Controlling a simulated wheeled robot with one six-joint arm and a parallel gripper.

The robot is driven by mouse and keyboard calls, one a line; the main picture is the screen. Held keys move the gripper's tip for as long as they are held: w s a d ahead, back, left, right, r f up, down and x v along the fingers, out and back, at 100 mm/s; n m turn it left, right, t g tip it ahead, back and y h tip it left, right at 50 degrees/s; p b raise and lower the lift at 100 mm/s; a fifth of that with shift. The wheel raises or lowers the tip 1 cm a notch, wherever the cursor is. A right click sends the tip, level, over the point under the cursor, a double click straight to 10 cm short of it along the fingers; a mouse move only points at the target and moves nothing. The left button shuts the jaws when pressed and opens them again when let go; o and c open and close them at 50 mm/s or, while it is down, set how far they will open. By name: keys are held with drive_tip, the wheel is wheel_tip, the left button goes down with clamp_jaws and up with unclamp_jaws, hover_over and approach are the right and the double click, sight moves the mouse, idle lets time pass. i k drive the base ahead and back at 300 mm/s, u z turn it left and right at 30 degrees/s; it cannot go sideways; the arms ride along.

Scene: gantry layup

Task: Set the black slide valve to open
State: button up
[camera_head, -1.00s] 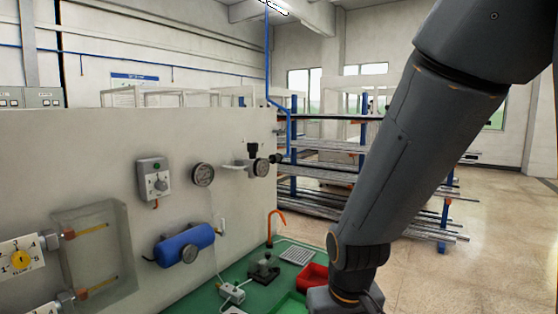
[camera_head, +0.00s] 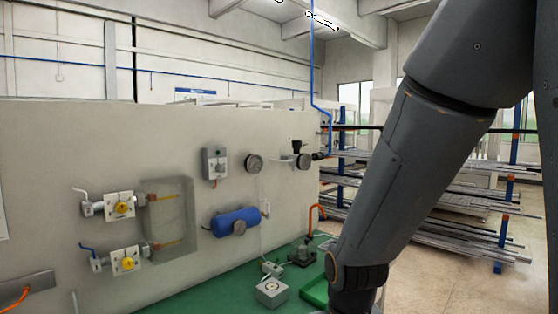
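A small black fitting (camera_head: 320,156) sits at the right end of the air line on the panel, below the blue pipe. It may be the black slide valve, but it is too small to read its position. My arm crosses the right side of the view and runs down past the bottom edge. My gripper is out of the picture, so whether it is open or shut does not show.
The pale panel (camera_head: 60,150) carries two yellow-knobbed units (camera_head: 122,207), a clear box (camera_head: 172,222), a blue tank (camera_head: 237,221) and a grey switch box (camera_head: 215,163). Small devices stand on the green bench top (camera_head: 215,290). Racks of bars (camera_head: 440,215) stand behind my arm.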

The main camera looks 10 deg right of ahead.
sight(320, 156)
drive_tip(key=u, duration=0.35)
drive_tip(key=k, duration=0.85)
drive_tip(key=z, duration=0.3)
drive_tip(key=i, duration=0.55)
drive_tip(key=z, duration=0.85)
drive_tip(key=i, duration=0.65)
drive_tip(key=z, duration=0.05)
